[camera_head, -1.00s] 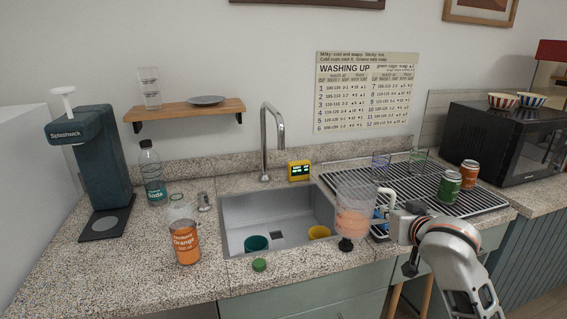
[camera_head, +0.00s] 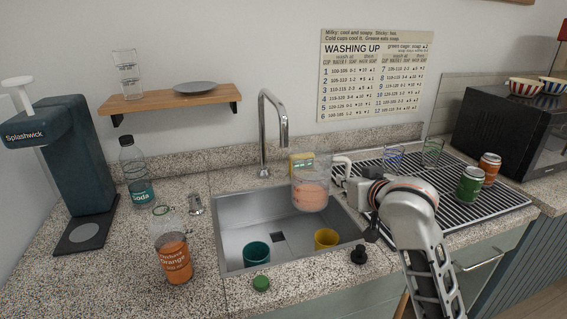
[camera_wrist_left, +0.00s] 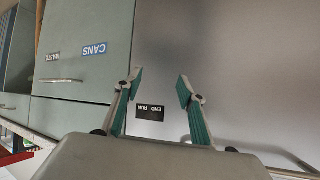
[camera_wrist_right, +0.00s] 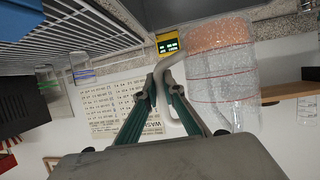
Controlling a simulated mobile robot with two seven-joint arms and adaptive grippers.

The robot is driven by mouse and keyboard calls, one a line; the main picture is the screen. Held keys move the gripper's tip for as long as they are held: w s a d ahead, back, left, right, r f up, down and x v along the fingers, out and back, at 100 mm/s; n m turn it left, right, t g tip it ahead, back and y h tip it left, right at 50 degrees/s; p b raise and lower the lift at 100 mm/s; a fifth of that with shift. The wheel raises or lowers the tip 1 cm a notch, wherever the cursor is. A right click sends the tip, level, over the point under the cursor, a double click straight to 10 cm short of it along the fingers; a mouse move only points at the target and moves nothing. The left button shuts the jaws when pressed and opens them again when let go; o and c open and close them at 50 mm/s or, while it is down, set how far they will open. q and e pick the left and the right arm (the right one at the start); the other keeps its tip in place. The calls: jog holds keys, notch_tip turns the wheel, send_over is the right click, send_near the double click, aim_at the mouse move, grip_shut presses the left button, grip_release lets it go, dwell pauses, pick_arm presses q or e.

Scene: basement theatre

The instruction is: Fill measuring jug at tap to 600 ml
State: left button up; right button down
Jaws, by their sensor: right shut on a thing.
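The clear measuring jug (camera_head: 311,190) holds orange-pink liquid in its lower part and is upright. My right gripper (camera_head: 368,190) is shut on its white handle (camera_wrist_right: 172,85) and holds the jug above the right back part of the sink. The chrome tap (camera_head: 264,130) stands behind the sink; its spout end is left of and near the jug's rim. I see no water stream. The jug also fills the right of the right wrist view (camera_wrist_right: 222,85), where its marks are not readable. My left gripper (camera_wrist_left: 157,82) is open and empty, facing cabinet fronts.
A teal cup (camera_head: 257,254) and a yellow cup (camera_head: 326,239) stand in the sink (camera_head: 228,225). A yellow display box (camera_head: 301,158) is partly behind the jug. An orange-labelled container (camera_head: 175,258) and a green lid (camera_head: 261,283) are on the counter. The drying rack (camera_head: 455,215) lies right.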

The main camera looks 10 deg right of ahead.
notch_tip(320, 180, down, 2)
jog(key=shift+f, duration=0.75)
